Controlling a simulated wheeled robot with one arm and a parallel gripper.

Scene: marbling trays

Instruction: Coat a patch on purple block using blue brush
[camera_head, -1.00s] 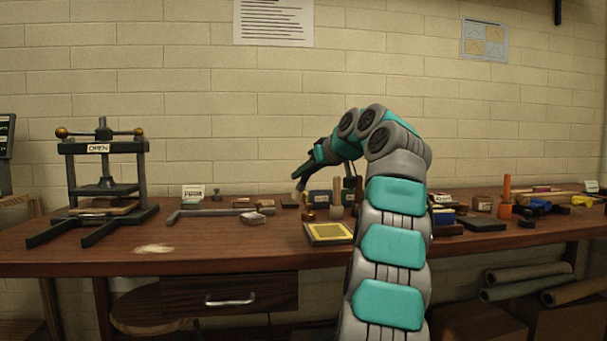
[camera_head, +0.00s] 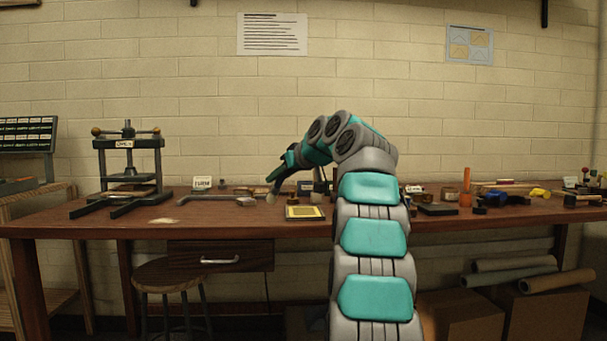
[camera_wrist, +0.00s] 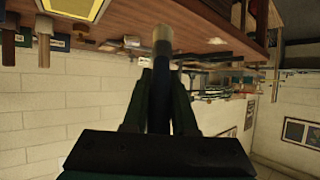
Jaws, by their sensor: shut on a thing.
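My gripper (camera_head: 283,170) is raised above the workbench and shut on a slim brush. In the wrist view the brush (camera_wrist: 162,45) points away from my gripper (camera_wrist: 158,95), with a dark handle, possibly blue, and a pale tip. The tip looks clear of everything. In the head view the brush hangs tilted down to the left. I cannot make out a purple block in either view; small items behind my arm are partly hidden.
The workbench (camera_head: 120,226) holds a black press (camera_head: 128,172) at left, a yellow-framed tray (camera_head: 304,213) near the middle and an orange-handled tool (camera_head: 466,190) at right. A stool (camera_head: 172,272) stands below. The front left of the bench is mostly clear.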

